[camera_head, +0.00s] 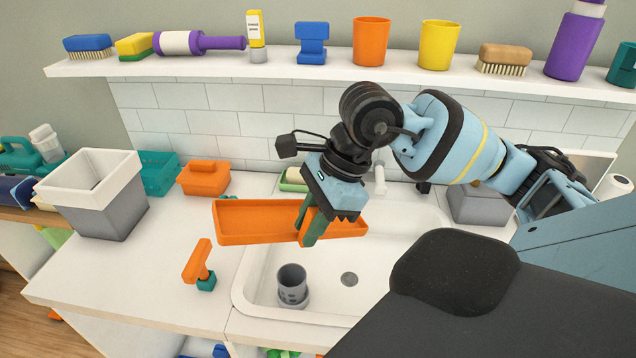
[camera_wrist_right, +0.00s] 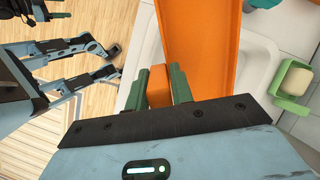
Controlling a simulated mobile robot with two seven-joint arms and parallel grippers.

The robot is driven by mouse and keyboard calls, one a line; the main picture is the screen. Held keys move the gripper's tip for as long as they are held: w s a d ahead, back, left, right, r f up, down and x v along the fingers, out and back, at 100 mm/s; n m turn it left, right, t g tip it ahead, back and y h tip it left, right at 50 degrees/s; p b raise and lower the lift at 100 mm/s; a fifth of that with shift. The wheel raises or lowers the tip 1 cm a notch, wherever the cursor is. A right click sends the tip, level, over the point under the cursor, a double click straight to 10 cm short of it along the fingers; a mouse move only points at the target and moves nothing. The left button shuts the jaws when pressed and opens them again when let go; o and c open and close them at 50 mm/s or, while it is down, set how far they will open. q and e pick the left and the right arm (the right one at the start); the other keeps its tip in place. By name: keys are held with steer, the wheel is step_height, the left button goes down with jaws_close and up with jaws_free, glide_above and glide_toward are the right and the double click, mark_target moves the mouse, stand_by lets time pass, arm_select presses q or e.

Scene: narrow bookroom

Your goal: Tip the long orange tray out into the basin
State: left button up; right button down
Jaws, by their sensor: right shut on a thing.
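The long orange tray (camera_head: 255,222) is held in the air, its left part over the counter and its right part over the basin. It looks roughly level in the head view. My right gripper (camera_head: 308,228) is shut on an orange block-like grip at the tray's side; the wrist view shows this grip between the green fingers (camera_wrist_right: 159,88), with the tray (camera_wrist_right: 205,50) just beyond. No contents can be made out in the tray. The white basin (camera_head: 420,218) is sunk into the counter, partly hidden by my arm.
A grey cup (camera_head: 292,284) stands in the basin near the drain (camera_head: 349,279). An orange-handled tool (camera_head: 199,262) is on the counter left of the basin. A grey-white bin (camera_head: 97,195) and small orange box (camera_head: 204,178) stand farther left. A loaded shelf (camera_head: 330,76) runs above.

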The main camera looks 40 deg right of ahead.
mark_target(302, 234)
steer(key=shift+w+a+f+h, duration=0.1)
steer(key=shift+a+f+h, duration=0.2)
steer(key=shift+f, duration=0.1)
steer(key=shift+w+a+f+g+h+p, duration=0.1)
steer(key=shift+a+f+g+h+p, duration=0.15)
steer(key=shift+f+h, duration=0.4)
steer(key=shift+w+a+f+g+h+p, duration=0.15)
steer(key=shift+f+g+h, duration=0.2)
steer(key=shift+f+h, duration=0.3)
steer(key=shift+s, duration=0.1)
steer(key=shift+a+f, duration=0.1)
steer(key=shift+f, duration=0.05)
steer(key=shift+f+g, duration=0.1)
steer(key=shift+g, duration=0.2)
